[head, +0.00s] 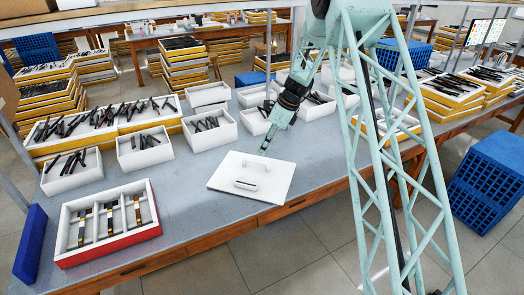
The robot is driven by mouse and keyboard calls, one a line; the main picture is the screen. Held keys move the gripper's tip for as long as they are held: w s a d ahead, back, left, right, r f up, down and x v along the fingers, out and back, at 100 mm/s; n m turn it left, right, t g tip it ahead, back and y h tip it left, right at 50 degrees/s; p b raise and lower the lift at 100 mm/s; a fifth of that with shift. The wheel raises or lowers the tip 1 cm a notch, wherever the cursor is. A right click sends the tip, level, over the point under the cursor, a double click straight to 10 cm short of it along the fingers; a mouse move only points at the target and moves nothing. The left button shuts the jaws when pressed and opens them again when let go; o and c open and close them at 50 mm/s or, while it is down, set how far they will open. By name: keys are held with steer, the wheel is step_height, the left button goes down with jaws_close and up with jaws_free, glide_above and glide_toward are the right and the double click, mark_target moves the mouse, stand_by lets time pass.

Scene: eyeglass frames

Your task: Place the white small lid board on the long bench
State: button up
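The white small lid board (272,184) lies on the grey top of the long bench (188,212), close to the front edge. It is a flat square with a raised handle near its far side and a small oblong fitting nearer the front. My gripper (266,148) comes down from the upper right and points at the far side of the board, by the handle. It appears just behind or above the handle; contact cannot be made out. The fingers are too small to tell open from shut.
White boxes of dark eyeglass frames (143,150) and an empty white box (208,95) stand behind the board. A red-fronted divided tray (108,238) is at the front left. Bare bench lies left of the board. A blue crate (487,185) stands at the right.

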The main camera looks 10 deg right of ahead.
steer(key=shift+d+r, duration=0.15)
steer(key=shift+r, duration=0.25)
steer(key=shift+s, duration=0.1)
stand_by(0.5)
steer(key=s+a+r+n+h, duration=0.15)
steer(key=s+r+n, duration=0.25)
steer(key=s+r, duration=0.55)
steer(key=s+a+r+n, duration=0.3)
steer(key=s+r+n, duration=0.1)
steer(key=s+r, duration=0.6)
steer(key=s+a+r+n, duration=0.2)
steer(key=s+r+n, duration=0.2)
steer(key=s+r, duration=0.6)
steer(key=s+r+n+h, duration=0.1)
steer(key=s+r+n, duration=0.25)
steer(key=s, duration=0.55)
steer(key=s+r+n, duration=0.3)
steer(key=s+r, duration=0.2)
steer(key=s, duration=0.3)
steer(key=s+d+f+n+t+h, duration=0.1)
steer(key=s+n, duration=0.5)
steer(key=s, duration=1.3)
steer(key=shift+s+d+f, duration=0.15)
steer(key=shift+s+f, duration=0.2)
steer(key=shift+f, duration=0.05)
steer(key=shift+w+h, duration=0.1)
steer(key=shift+h, duration=0.15)
